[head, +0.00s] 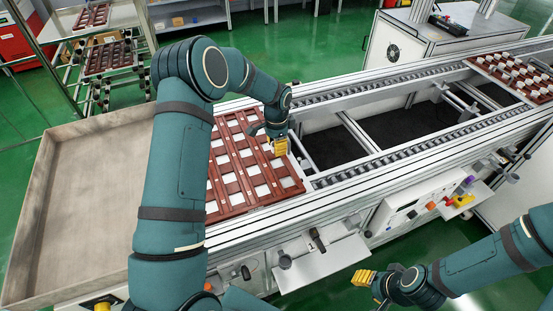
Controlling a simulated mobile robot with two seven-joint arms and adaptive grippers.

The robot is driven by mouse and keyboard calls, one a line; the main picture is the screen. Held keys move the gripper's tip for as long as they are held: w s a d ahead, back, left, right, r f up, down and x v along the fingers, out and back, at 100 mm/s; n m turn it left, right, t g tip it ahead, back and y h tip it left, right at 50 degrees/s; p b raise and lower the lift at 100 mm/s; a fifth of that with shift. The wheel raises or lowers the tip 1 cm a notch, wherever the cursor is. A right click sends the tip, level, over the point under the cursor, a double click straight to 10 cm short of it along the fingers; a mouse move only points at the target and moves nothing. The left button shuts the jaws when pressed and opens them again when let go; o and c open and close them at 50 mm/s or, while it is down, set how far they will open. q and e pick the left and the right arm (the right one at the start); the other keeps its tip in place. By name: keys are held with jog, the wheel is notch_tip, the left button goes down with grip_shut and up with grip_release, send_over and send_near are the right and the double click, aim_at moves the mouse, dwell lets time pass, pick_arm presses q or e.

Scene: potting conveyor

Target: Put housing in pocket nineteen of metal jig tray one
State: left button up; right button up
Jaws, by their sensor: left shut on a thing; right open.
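A reddish-brown jig tray (296,187) lies on the near left part of the conveyor, with rows of square pockets that show white. I cannot tell whether the white is housings or the surface below. My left gripper (280,147), with yellow fingertips, is over the tray's right side and shut on a small housing mostly hidden by the fingers. I cannot tell whether the housing touches the tray. My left arm covers the tray's left part. My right gripper (364,283) is open and empty, low in front of the conveyor. Pocket numbers are not readable.
Another brown tray (483,66) with several white blocks stands on the conveyor at the far right. The conveyor frame (350,133) is open between the trays. A grey bin (75,190) is at the left. A rack (72,62) with brown trays stands behind it.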

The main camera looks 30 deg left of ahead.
aim_at(277, 164)
pick_arm(q)
notch_tip(277, 164, down, 7)
jog(key=shift+r+b, duration=0.15)
jog(key=shift+b, duration=0.2)
jog(key=o, duration=0.8)
jog(key=shift+r, duration=0.3)
notch_tip(277, 164, up, 12)
jog(key=shift+f+p, duration=0.25)
jog(key=shift+p, duration=0.55)
